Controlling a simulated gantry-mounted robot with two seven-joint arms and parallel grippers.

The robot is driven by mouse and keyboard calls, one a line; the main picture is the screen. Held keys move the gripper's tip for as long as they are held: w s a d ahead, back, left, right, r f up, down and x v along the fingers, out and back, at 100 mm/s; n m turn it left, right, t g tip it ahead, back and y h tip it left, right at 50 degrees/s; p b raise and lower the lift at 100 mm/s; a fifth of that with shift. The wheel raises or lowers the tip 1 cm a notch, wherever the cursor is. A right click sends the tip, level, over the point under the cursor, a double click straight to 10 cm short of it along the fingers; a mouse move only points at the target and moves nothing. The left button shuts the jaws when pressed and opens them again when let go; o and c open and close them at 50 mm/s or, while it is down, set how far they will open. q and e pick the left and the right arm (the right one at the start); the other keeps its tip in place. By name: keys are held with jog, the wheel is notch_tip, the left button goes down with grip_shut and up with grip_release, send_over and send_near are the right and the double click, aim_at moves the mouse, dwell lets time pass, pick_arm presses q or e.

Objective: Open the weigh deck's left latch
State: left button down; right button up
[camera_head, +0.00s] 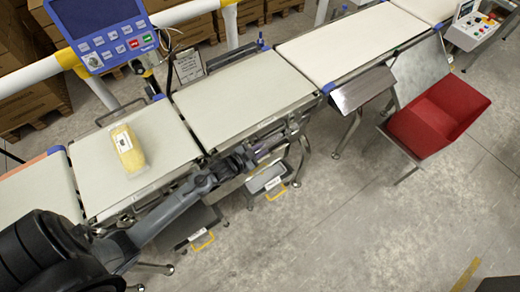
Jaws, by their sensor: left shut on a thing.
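The weigh deck (243,92) is the pale belt section in the middle of the line. My left arm reaches in from the lower left, and my left gripper (262,152) is at the deck's front edge, below the belt. It is shut on a small part there, which appears to be the left latch. The fingers hide the latch almost wholly, so its position cannot be told. My right gripper is not in view.
A yellow pack (127,150) lies on the belt to the left. A blue control panel (102,32) stands behind. Yellow-handled units (203,241) sit below the front edge. A red bin (440,112) stands at right. The front floor is clear.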

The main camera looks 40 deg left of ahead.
pick_arm(q)
jog(key=shift+r, duration=0.15)
jog(key=c, duration=1.1)
grip_release()
jog(key=shift+f, duration=0.2)
